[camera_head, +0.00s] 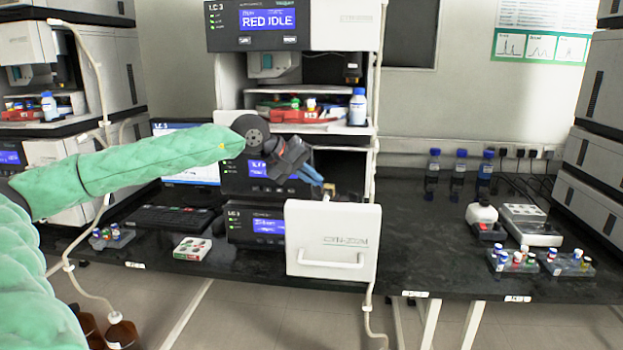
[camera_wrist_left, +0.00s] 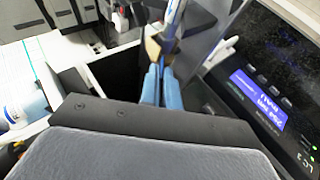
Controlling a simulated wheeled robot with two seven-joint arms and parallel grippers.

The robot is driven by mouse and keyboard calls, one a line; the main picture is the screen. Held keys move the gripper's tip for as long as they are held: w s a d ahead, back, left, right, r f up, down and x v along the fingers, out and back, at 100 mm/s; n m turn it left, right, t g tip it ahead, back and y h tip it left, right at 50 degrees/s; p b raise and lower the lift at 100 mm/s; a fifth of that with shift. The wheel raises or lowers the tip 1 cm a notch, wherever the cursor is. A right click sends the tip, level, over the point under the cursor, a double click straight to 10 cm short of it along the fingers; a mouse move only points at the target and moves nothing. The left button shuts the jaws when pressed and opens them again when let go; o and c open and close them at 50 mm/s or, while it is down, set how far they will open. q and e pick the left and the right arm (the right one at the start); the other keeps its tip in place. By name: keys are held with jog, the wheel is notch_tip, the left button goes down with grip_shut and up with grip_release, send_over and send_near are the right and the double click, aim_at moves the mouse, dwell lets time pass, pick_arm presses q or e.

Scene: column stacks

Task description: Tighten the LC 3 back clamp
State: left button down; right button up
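The LC 3 stack stands in the middle of the head view, with its column compartment (camera_head: 345,170) open and dark inside. My left gripper (camera_head: 312,178) reaches into the front of this compartment, its blue fingertips pointing right and down. In the left wrist view the blue fingers (camera_wrist_left: 161,85) are close together, at a small brass-coloured part (camera_wrist_left: 153,48) beside a slim blue-and-metal upright piece (camera_wrist_left: 175,22). I cannot tell whether the fingers grip the brass part or only meet it. Which clamp is the back one is not clear. My right gripper is not in view.
The white compartment door (camera_head: 333,241) hangs open below, in front of the stack. A keyboard (camera_head: 170,219) and a small white box (camera_head: 192,249) lie to the left. Blue-capped bottles (camera_head: 460,172), vial racks (camera_head: 512,261) and a white device (camera_head: 530,225) stand on the right bench.

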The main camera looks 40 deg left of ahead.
pick_arm(q)
jog(key=shift+f, duration=0.1)
jog(key=c, duration=1.6)
grip_release()
jog(key=shift+b+v, duration=0.5)
jog(key=shift+v, duration=3.4)
